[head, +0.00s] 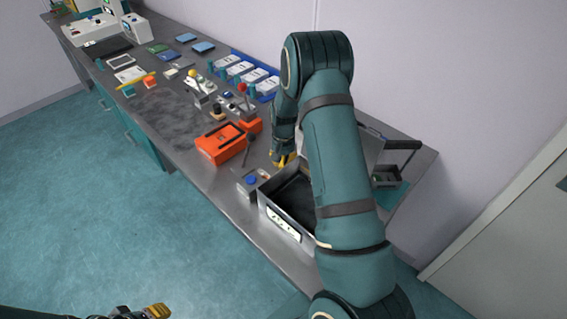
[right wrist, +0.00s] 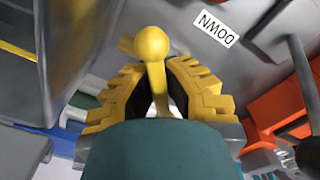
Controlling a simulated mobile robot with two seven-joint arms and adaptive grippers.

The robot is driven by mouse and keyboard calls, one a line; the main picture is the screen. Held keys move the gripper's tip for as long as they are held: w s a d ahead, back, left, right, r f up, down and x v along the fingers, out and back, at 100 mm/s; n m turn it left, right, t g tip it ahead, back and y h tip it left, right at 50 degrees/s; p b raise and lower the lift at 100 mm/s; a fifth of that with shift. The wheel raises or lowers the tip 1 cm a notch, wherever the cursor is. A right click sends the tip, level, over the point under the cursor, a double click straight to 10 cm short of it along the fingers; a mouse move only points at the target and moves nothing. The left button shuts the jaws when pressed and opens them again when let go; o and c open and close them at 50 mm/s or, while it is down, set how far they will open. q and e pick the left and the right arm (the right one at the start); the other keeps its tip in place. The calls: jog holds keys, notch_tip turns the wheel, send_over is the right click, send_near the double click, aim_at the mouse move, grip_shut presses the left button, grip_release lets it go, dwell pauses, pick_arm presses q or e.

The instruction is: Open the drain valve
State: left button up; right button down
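In the right wrist view a yellow lever with a round ball knob (right wrist: 152,45) stands between my right gripper's yellow fingers (right wrist: 155,85). The fingers look closed on its stem, with the ball beyond the tips. No drain label is readable on it. In the head view my right gripper (head: 283,160) points down at the bench, beside the open metal box, and the lever there is hidden by the fingers and arm. My left gripper (head: 141,312) is only partly visible at the bottom edge; its opening cannot be judged.
An orange box (head: 220,143) and a black-knobbed lever (head: 250,148) stand left of my right gripper. The open metal box (head: 281,223) is close on its near side. Another yellow-knobbed lever (head: 192,74) is farther back. A DOWN label (right wrist: 217,27) shows in the wrist view.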

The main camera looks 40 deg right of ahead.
jog(key=n+b, duration=0.1)
jog(key=n, duration=0.3)
jog(key=shift+n, duration=0.3)
jog(key=n+b, duration=0.1)
jog(key=n, duration=0.4)
jog(key=shift+b, duration=0.3)
jog(key=shift+n, duration=0.4)
jog(key=c, duration=1)
grip_release()
notch_tip(320, 180, up, 12)
jog(key=shift+r, duration=0.1)
